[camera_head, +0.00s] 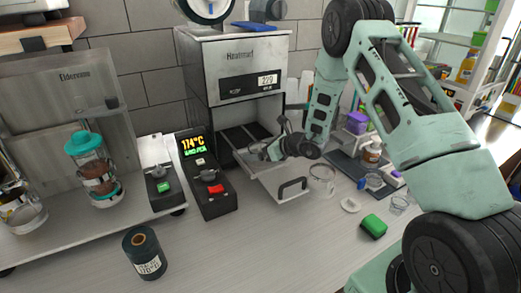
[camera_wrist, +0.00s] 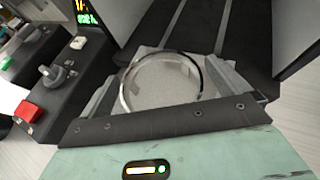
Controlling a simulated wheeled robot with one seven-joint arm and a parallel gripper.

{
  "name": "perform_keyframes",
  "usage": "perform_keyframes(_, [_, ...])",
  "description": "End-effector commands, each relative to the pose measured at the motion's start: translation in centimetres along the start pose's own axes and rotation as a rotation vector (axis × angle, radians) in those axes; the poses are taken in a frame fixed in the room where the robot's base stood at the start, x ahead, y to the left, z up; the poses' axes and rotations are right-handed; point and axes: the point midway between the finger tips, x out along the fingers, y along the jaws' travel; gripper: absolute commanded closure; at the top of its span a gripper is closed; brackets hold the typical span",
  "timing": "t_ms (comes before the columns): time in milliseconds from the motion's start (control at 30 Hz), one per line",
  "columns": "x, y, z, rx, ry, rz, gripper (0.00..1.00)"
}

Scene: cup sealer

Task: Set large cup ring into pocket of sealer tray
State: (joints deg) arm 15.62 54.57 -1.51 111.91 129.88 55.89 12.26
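The sealer (camera_head: 240,70) stands against the wall with its tray (camera_head: 285,182) pulled out at the front, handle toward me. My gripper (camera_head: 266,151) is over the inner part of the tray. In the wrist view, a large shiny cup ring (camera_wrist: 123,98) lies centred between the two grey fingers of my gripper (camera_wrist: 162,82), which appear shut on its sides. A pale flat surface shows through the ring. The tray's pocket is largely hidden by the ring and gripper; I cannot tell whether the ring touches the tray.
A control box with a lit display (camera_head: 205,175) stands close left of the tray. A clear round piece (camera_head: 322,180), a small white piece (camera_head: 350,205) and a green block (camera_head: 373,226) lie to the right. A dark roll (camera_head: 145,253) stands at front left. The front counter is mostly clear.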

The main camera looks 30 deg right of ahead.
Motion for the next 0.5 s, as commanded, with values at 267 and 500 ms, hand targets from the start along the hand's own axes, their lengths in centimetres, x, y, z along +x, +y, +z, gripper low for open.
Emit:
perform_keyframes(267, [-0.3,0.0,0.8,0.000,-0.001,0.000,0.00])
perform_keyframes(500, [-4.7,-0.2,0.3,0.001,-0.001,-0.006,0.00])
